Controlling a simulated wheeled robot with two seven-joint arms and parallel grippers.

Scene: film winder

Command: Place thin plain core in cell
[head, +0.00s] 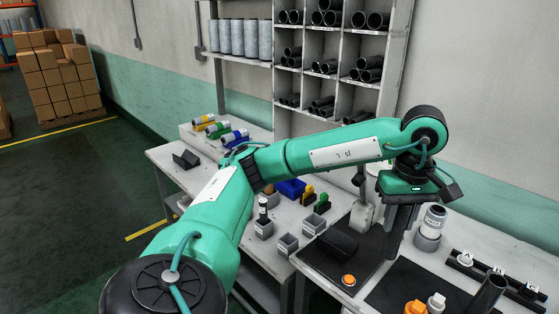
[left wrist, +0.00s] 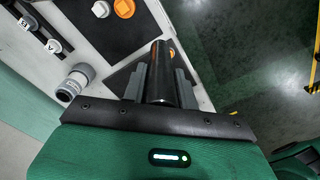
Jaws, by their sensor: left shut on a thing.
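My left gripper (head: 393,240) points down over the right part of the bench in the head view. In the left wrist view its two grey fingers (left wrist: 163,88) are shut on a black plain core (left wrist: 162,68), a smooth dark tube held lengthwise between them. In the head view the core is hard to tell from the dark fingers. The cell rack (head: 333,60) stands at the back against the wall, with black cores of different thickness lying in its cells. Which cell is meant cannot be told. My right gripper is not in view.
A grey-white roll in a holder (head: 432,225) stands beside the gripper. Small bins (head: 287,245) and coloured rolls (head: 218,130) occupy the bench left of the gripper.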

